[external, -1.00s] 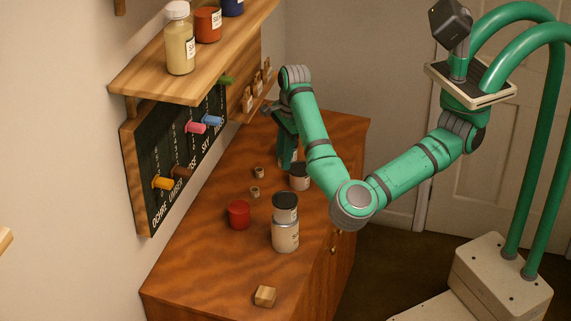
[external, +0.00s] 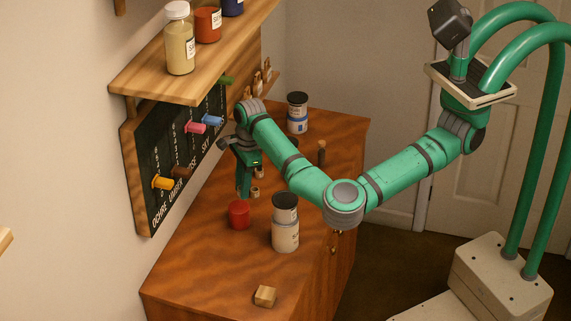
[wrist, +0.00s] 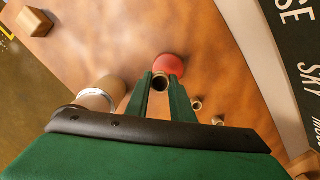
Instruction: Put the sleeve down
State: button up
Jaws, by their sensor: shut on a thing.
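My gripper (external: 243,195) is above the left part of the wooden counter (external: 205,260), fingers pointing down, just behind the red pot (external: 238,215). In the wrist view my gripper (wrist: 160,88) is shut on a small, brownish, ring-shaped sleeve (wrist: 160,82), its dark opening facing the camera. The red pot (wrist: 169,64) shows just beyond the fingertips. The held sleeve cannot be made out in the external view, and its height over the counter is unclear. Two similar small sleeves stand on the counter, one (wrist: 196,103) nearer the fingers and one (wrist: 217,121) farther right.
A dark-lidded, labelled jar (external: 285,235) stands right of the red pot. A wooden block (external: 265,296) lies at the front. A blue-banded jar (external: 297,117) stands at the back. The pegboard (external: 150,205) with coloured pegs and the shelf (external: 180,85) border the left side. The front-left counter is clear.

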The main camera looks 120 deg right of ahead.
aim_at(238, 209)
jog(key=shift+w+d+f, duration=0.2)
jog(key=shift+w+f, duration=0.2)
jog(key=shift+f, duration=0.15)
jog(key=shift+w+d+f, duration=0.2)
jog(key=shift+w+f, duration=0.15)
jog(key=shift+f, duration=1.75)
jog(key=shift+f, duration=0.1)
jog(key=o, duration=1)
jog(key=shift+w, duration=0.1)
jog(key=r, duration=0.4)
jog(key=s+r, duration=0.1)
jog(key=r, duration=0.7)
jog(key=shift+s+r, duration=0.1)
jog(key=shift+s, duration=0.15)
